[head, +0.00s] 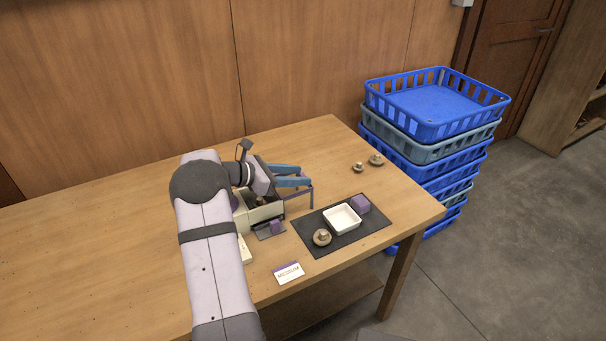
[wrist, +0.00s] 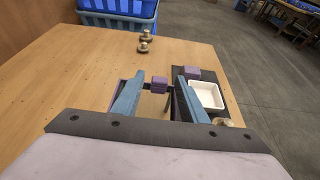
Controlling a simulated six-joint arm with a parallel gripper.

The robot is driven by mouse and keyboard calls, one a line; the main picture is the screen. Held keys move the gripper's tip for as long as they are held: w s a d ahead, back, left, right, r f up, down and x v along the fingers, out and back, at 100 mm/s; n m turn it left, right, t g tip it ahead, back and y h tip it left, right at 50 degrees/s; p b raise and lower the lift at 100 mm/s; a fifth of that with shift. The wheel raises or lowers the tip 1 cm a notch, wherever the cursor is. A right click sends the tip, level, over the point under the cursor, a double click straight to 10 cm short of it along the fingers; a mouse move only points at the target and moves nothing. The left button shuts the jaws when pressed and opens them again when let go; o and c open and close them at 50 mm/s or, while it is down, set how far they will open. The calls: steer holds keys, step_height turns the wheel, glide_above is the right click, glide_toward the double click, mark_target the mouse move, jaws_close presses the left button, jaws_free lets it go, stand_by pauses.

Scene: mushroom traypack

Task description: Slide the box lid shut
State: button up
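A cream box (head: 260,216) with a dark opening stands on the table beneath my arm, partly hidden by it. A grey plate (head: 264,237) with a purple block (head: 277,227) shows at its near side; whether this plate is the lid is unclear. My gripper (head: 308,176) is above the table to the right of the box, blue fingers apart. In the wrist view a small purple block (wrist: 158,85) on a thin dark bar shows between the fingertips (wrist: 160,78), with apparent gaps at both sides. A thin grey bracket (head: 312,197) hangs or stands below the fingertips.
A dark mat (head: 350,240) holds a white tray (head: 333,224), a purple cube (head: 360,203) and a mushroom (head: 322,237). Two mushrooms (head: 376,159) (head: 358,167) sit near the far right edge. A MEDIUM card (head: 288,273) lies in front. Stacked blue crates (head: 430,129) stand beyond the table.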

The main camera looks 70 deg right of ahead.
steer(key=shift+x, duration=1.35)
jaws_close()
steer(key=w+a+p, duration=0.1)
steer(key=w+a, duration=0.6)
steer(key=shift+w+a, duration=0.2)
steer(key=shift+w, duration=0.05)
steer(key=shift+f, duration=0.1)
jaws_free()
steer(key=shift+w+a, duration=0.1)
steer(key=shift+a, duration=0.05)
steer(key=b+v, duration=0.1)
steer(key=v, duration=0.6)
